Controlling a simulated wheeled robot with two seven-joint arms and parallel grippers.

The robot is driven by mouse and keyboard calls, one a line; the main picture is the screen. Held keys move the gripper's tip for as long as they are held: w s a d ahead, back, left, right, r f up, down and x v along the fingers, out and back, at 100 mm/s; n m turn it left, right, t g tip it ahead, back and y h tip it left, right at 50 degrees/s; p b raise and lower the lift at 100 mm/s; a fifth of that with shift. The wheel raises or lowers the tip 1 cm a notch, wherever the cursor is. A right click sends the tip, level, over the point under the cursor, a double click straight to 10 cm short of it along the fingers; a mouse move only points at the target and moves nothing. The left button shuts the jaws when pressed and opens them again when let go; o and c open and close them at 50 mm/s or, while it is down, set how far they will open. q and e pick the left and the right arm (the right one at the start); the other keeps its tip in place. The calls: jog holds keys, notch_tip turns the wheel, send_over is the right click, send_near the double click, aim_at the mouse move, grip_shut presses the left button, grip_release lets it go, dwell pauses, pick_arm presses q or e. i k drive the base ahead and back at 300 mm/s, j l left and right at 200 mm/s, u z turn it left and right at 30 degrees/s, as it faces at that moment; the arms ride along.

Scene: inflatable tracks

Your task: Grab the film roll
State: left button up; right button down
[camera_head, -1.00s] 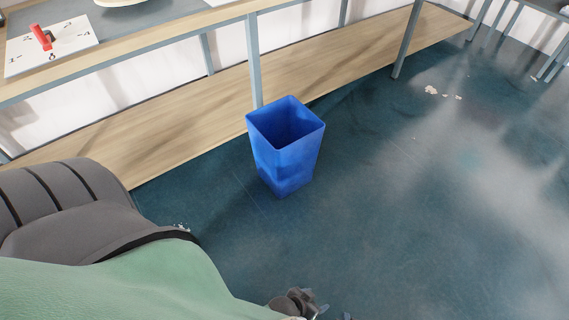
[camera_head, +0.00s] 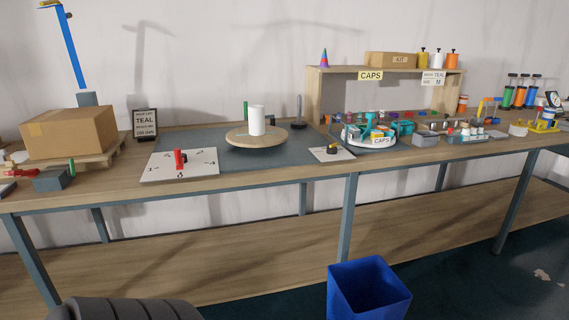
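A white upright cylinder (camera_head: 257,120), which looks like the film roll, stands on a round wooden disc (camera_head: 240,140) on the dark mat of the workbench. A thin green upright piece shows just behind it to the left. Neither of my grippers is in this view, so nothing shows in contact with the cylinder.
The bench (camera_head: 270,176) also bears a cardboard box (camera_head: 70,133), a white dial board (camera_head: 200,168) with a red lever, and a round caps tray (camera_head: 369,145). A blue bin (camera_head: 368,292) stands on the floor in front. A grey ridged object (camera_head: 120,309) shows at bottom left.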

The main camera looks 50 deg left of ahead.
aim_at(256, 112)
jog(key=u, duration=1.85)
jog(key=i+l, duration=0.3)
jog(key=l, duration=0.15)
jog(key=i+l, duration=0.25)
jog(key=l, duration=0.2)
